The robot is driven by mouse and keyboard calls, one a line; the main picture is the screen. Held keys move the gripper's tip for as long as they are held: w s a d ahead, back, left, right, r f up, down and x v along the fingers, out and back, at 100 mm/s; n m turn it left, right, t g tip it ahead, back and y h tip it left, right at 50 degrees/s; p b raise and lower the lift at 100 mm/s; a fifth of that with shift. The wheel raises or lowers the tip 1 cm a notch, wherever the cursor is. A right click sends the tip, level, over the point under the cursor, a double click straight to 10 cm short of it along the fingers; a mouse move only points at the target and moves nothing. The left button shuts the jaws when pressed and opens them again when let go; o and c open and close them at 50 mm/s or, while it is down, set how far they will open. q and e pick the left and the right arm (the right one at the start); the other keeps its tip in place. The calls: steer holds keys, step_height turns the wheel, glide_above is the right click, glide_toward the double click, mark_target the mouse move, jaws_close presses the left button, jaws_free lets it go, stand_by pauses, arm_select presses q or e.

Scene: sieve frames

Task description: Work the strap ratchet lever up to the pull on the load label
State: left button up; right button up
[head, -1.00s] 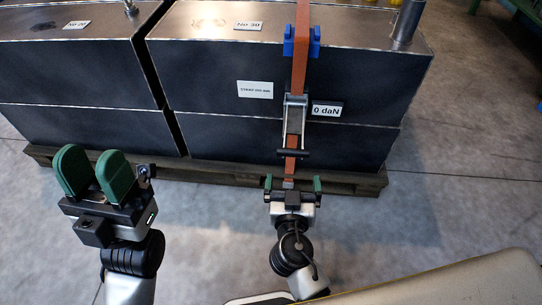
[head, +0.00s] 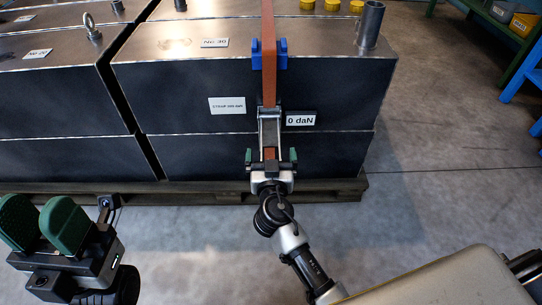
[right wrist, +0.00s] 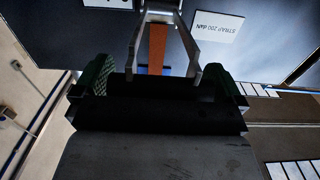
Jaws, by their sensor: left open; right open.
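The strap ratchet (head: 269,130) hangs on the front of the right dark block, on the orange strap (head: 268,55). Its metal lever frame also shows in the right wrist view (right wrist: 191,42). The white load label (head: 227,105) left of it reads STRAP and a daN figure too small to read surely; it also shows in the right wrist view (right wrist: 219,27). The readout (head: 301,118) shows 0 daN. My right gripper (head: 271,158) is open, its green fingers either side of the lever's lower end; contact cannot be told. My left gripper (head: 42,225) is open and empty, lower left.
The right block (head: 350,95) and left block (head: 60,100) stand on a wooden pallet (head: 335,188). Blue corner guards (head: 283,54) hold the strap at the top edge. A metal post (head: 370,25) stands on top. A shelf (head: 500,30) is far right. The front floor is clear.

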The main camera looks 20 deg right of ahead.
steer(key=shift+c, duration=0.5)
steer(key=shift+f, duration=0.1)
steer(key=c, duration=1)
